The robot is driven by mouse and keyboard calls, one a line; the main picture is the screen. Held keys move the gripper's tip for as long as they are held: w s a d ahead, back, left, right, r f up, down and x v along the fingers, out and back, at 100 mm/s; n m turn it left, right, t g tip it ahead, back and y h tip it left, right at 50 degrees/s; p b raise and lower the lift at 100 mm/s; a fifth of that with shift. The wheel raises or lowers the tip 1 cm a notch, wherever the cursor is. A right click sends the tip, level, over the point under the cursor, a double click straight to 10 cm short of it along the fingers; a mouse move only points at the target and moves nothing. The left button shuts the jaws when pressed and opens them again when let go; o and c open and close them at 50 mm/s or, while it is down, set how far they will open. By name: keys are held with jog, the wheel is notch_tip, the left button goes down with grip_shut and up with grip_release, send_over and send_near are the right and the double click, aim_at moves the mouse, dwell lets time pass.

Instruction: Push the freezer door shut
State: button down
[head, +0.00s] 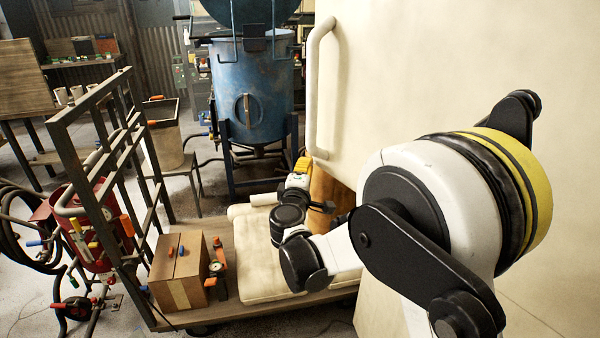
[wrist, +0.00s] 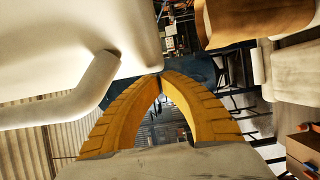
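The freezer door (head: 420,70) is a big cream-white panel filling the upper right of the head view, with a pale vertical bar handle (head: 315,90) along its left edge. In the wrist view the door (wrist: 70,40) fills the upper left, and its handle (wrist: 75,105) juts out at the left. My gripper (head: 303,163) has yellow fingers and is near the door's lower left edge, below the handle. In the wrist view the fingertips of my gripper (wrist: 161,76) meet with nothing visible between them. Contact with the door cannot be told. My arm hides the door's lower part.
A flatbed cart (head: 235,250) carries a cream sack (head: 265,270) and a cardboard box (head: 180,268) below my gripper. A brown surface (head: 325,188) shows just under the door. A blue blast pot (head: 250,95) stands behind. Floor shows at the left between the equipment.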

jog(key=shift+d, duration=0.1)
jog(key=w+d+m+h, duration=0.1)
jog(key=w+d+h, duration=0.1)
jog(key=w+d, duration=0.3)
jog(key=w+d+m+g+h, duration=0.1)
jog(key=w+d+m+h, duration=0.1)
jog(key=w+d, duration=0.4)
jog(key=d, duration=0.4)
jog(key=shift+d+h, duration=0.35)
jog(key=shift+h, duration=0.05)
jog(key=shift+s+a, duration=0.1)
